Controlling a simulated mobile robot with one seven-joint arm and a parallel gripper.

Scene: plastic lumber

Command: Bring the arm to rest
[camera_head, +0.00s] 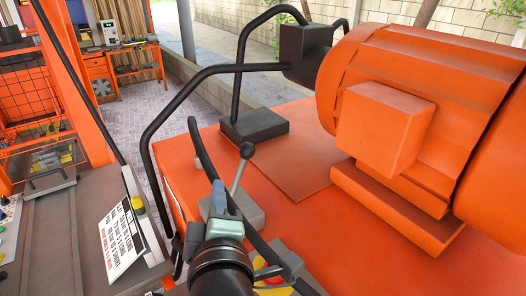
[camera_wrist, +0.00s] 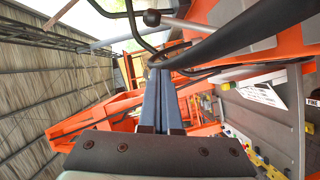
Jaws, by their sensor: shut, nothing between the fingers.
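My gripper (camera_head: 218,188) shows at the lower middle of the head view, above the orange machine bed (camera_head: 315,240). Its two blue-grey fingers are together with nothing between them. They also show side by side in the middle of the wrist view (camera_wrist: 161,75). The black end of my arm is below it in the head view. A lever with a dark ball knob (camera_head: 247,151) stands just right of the fingertips; its knob also shows at the top of the wrist view (camera_wrist: 152,18). A curved black bar passes close to the fingers; I cannot tell whether they touch.
A large orange motor housing (camera_head: 385,125) fills the right. Black bent tubes (camera_head: 190,95) rise at the middle left. A grey control panel with a white sign (camera_head: 121,240) stands at lower left. An orange workbench (camera_head: 125,65) is far back. Paved floor (camera_head: 150,115) lies between.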

